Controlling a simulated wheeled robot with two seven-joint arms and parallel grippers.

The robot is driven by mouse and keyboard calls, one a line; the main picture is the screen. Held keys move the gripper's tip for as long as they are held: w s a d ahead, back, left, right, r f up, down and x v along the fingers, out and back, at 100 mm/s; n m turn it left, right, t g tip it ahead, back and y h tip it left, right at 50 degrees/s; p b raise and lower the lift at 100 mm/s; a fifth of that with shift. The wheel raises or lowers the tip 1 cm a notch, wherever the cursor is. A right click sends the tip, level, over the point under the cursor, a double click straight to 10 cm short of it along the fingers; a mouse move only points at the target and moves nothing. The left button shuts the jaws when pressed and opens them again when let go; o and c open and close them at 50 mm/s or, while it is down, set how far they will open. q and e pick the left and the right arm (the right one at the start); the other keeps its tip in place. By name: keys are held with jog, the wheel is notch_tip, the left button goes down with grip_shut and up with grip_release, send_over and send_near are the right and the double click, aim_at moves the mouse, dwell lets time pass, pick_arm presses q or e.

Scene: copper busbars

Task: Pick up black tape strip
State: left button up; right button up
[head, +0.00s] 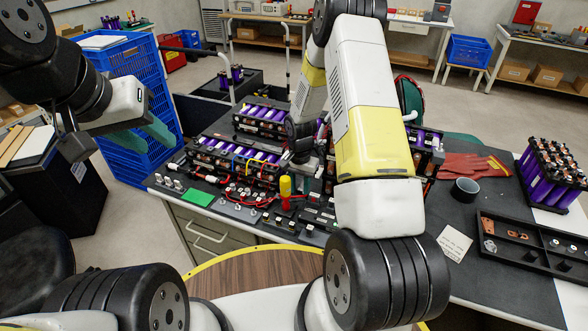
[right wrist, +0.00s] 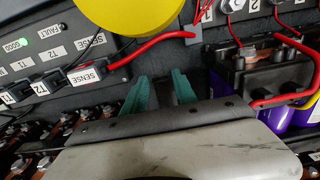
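I cannot pick out a black tape strip for certain in either view; dark parts blend together around my right gripper. A black tape roll (head: 466,190) lies on the dark mat at the right. My right gripper (head: 303,172) is low over the battery assembly in the head view, its tips largely hidden. In the right wrist view its two green fingers (right wrist: 158,84) are apart in front of a dark panel, with no clearly held thing between them. My left gripper (head: 138,130) is raised at the left, beside the blue crates, its green fingers apart and empty.
Purple battery cells (head: 262,122) with red wires crowd the table's middle. A labelled panel (right wrist: 70,65) and a yellow round part (right wrist: 130,12) are close to my right gripper. Red gloves (head: 470,166), a black parts tray (head: 530,243) and a paper note (head: 454,243) lie at the right.

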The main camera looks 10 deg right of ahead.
jog(key=c, duration=0.6)
jog(key=shift+r, duration=0.1)
